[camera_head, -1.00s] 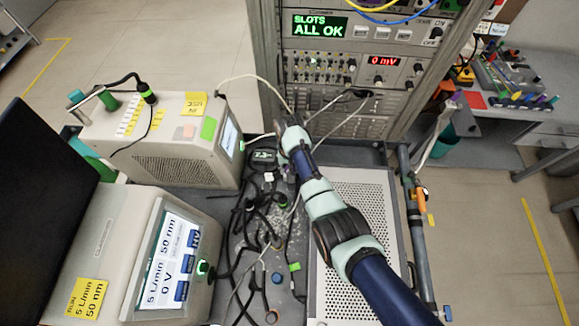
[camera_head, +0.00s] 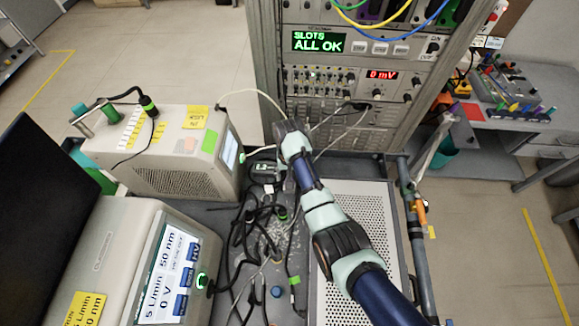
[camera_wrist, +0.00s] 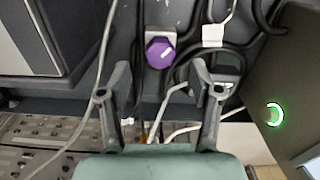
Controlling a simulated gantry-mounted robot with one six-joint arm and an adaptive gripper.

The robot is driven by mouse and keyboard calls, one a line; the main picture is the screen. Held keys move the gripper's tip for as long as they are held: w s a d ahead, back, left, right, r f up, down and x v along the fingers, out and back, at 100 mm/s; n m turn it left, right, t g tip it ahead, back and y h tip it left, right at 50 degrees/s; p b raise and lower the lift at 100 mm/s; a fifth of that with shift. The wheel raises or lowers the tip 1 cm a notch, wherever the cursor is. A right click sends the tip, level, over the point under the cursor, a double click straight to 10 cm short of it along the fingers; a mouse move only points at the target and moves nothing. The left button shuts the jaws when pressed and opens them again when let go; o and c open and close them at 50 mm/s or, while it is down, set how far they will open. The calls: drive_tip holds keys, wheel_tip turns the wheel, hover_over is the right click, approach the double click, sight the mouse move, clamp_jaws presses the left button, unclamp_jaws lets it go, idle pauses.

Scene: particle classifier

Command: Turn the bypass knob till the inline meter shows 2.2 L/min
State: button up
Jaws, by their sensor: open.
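The purple knob (camera_wrist: 160,52) has a white pointer mark and shows in the wrist view, beyond and between the fingertips of my gripper (camera_wrist: 161,74). The gripper is open, with one finger on each side and a gap to the knob; nothing is held. In the head view my arm's wrist end (camera_head: 291,140) is over the bench near the rack, and the knob is not clear there. A small meter with a lit display (camera_head: 263,171) sits left of my arm; its digits are too small to read surely. A lit display edge (camera_wrist: 225,88) shows by the right finger.
Black and white cables (camera_head: 262,230) cover the bench left of my arm. Two cream instruments (camera_head: 187,150) (camera_head: 120,250) stand farther left. A perforated metal plate (camera_head: 362,205) lies right of my arm. The rack (camera_head: 350,110) stands behind.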

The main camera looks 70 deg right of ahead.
wheel_tip(320, 180, up, 8)
drive_tip(key=shift+r, duration=0.2)
idle(0.6)
